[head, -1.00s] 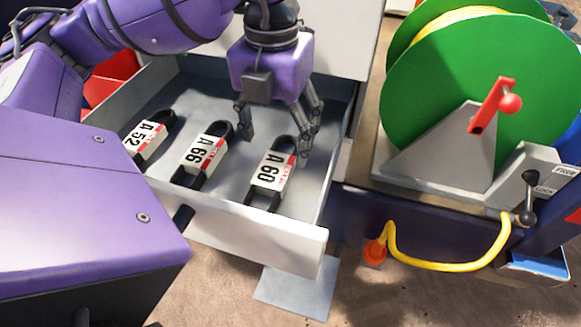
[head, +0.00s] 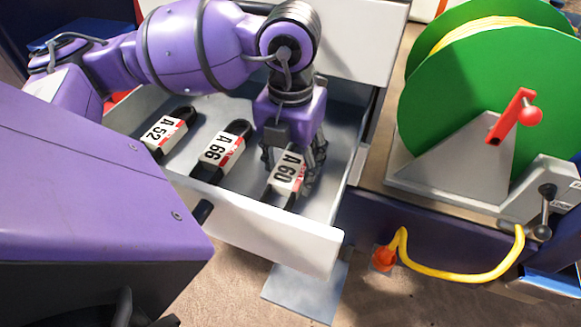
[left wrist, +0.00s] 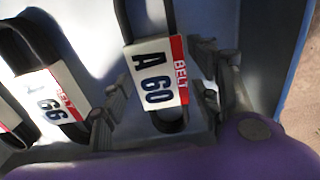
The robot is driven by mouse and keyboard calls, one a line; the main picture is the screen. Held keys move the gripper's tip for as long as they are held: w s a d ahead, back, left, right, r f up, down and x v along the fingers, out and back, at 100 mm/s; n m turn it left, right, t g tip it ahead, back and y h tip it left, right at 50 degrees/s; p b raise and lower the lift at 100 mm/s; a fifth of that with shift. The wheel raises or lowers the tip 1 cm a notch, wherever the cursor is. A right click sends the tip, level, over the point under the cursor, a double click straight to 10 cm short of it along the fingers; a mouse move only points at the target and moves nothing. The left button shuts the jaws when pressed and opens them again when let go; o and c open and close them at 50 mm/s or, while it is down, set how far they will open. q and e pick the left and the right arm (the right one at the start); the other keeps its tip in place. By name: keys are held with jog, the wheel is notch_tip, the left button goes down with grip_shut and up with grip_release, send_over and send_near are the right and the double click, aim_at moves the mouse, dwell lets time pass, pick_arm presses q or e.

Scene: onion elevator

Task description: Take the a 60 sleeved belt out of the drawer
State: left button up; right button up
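The A 60 sleeved belt (head: 287,174), a black loop in a white and red sleeve, lies in the open drawer (head: 290,238) at its right side. It also shows in the left wrist view (left wrist: 155,75). My left gripper (head: 292,166) is down in the drawer at the belt's far end. In the left wrist view its open fingers (left wrist: 160,95) stand on either side of the sleeve, with a gap at the left finger. My right gripper is not in view.
The A 66 belt (head: 218,151) lies close to the left of the A 60 belt, and the A 52 belt (head: 165,133) lies further left. A green reel (head: 480,90) on a grey stand is right of the drawer. A yellow hose (head: 455,277) hangs below it.

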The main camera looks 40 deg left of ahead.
pick_arm(q)
jog(key=c, duration=0.9)
jog(key=shift+r, duration=0.15)
